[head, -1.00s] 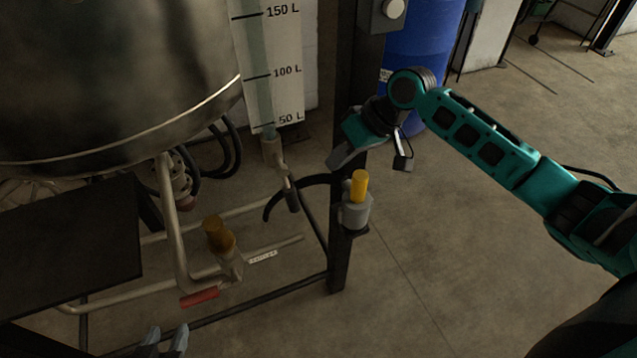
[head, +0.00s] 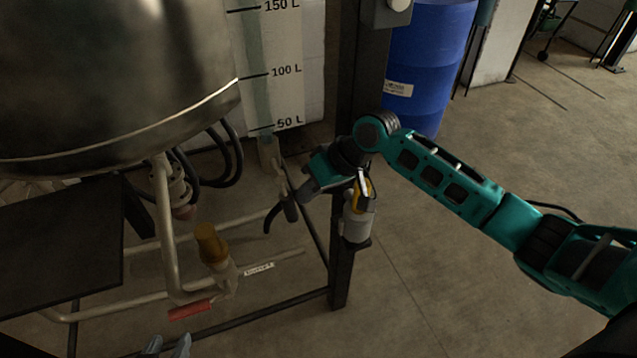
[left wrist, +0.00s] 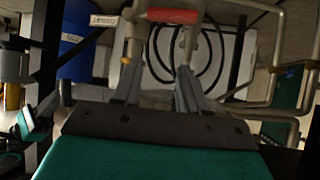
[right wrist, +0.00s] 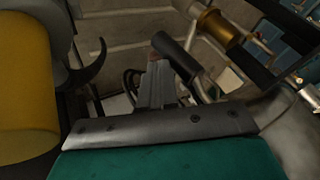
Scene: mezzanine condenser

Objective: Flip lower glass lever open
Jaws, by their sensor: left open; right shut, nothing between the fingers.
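The sight glass (head: 265,70) with litre marks hangs beside the steel vessel in the head view. Below it, the lower glass lever (head: 290,208) has a dark grip slanting downward. In the right wrist view the dark grip (right wrist: 176,54) lies just beyond and right of my fingertips. My right gripper (head: 303,190) is shut and empty, close beside the lever; I cannot tell if they touch. It also shows in the right wrist view (right wrist: 156,82). My left gripper (head: 167,346) is open and empty at the bottom edge, below the red-handled valve (head: 192,309).
A yellow-capped grey fitting (head: 357,222) on the dark post (head: 340,275) stands beneath my right wrist. An amber-knobbed valve (head: 211,243) and pipes lie lower left. A blue drum (head: 425,60) stands behind; open floor lies right.

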